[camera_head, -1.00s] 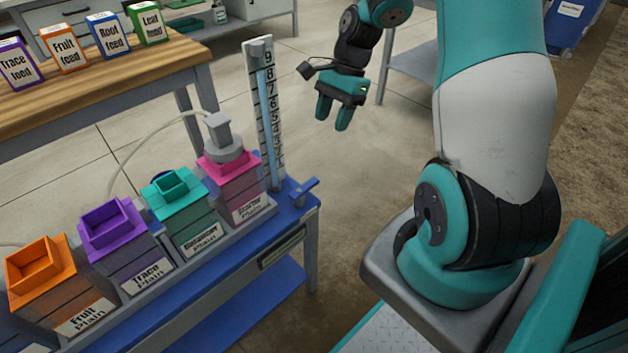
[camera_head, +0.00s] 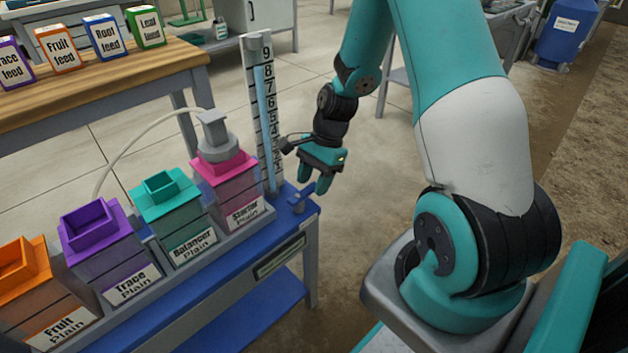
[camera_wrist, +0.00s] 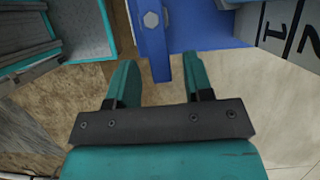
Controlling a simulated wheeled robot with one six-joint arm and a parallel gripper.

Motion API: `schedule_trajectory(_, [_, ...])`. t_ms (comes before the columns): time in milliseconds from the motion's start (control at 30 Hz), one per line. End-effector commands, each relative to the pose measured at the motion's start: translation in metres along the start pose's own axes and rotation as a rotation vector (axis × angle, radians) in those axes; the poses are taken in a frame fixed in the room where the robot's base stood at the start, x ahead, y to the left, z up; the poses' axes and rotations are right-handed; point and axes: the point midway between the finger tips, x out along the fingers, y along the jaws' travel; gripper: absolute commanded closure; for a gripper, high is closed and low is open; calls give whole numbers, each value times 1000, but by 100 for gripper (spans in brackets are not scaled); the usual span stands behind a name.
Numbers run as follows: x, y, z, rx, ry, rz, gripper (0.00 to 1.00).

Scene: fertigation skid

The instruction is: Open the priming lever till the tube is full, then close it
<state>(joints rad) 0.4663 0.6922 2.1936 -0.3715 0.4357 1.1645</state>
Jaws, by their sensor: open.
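The priming lever (camera_head: 300,200) is a small blue handle at the right end of the blue skid, beside the foot of the tube. My gripper (camera_head: 316,190) is open just above and beside it, fingers pointing down. In the wrist view the blue lever arm (camera_wrist: 158,62) reaches down between my two open fingers (camera_wrist: 158,85), with clear space on either side and nearer the right finger. The upright tube (camera_head: 266,115) stands against a white numbered scale (camera_head: 254,70). It looks pale blue along most of its length; I cannot tell the liquid level for sure.
The pink Starter (camera_head: 232,185), teal Balancer (camera_head: 180,215), purple Trace (camera_head: 105,250) and orange Fruit (camera_head: 30,290) tanks line the skid left of the tube. A wooden bench (camera_head: 110,90) with feed boxes stands behind.

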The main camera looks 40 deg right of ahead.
Motion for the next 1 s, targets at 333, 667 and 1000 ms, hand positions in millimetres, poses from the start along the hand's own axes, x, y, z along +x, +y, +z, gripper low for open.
schedule_trajectory(333, [0, 0, 0, 0, 0, 0, 100])
schedule_trajectory(667, [-3, -3, 1, -46, 0, 21, 100])
schedule_trajectory(1000, [-4, -13, 3, -244, 0, 103, 100])
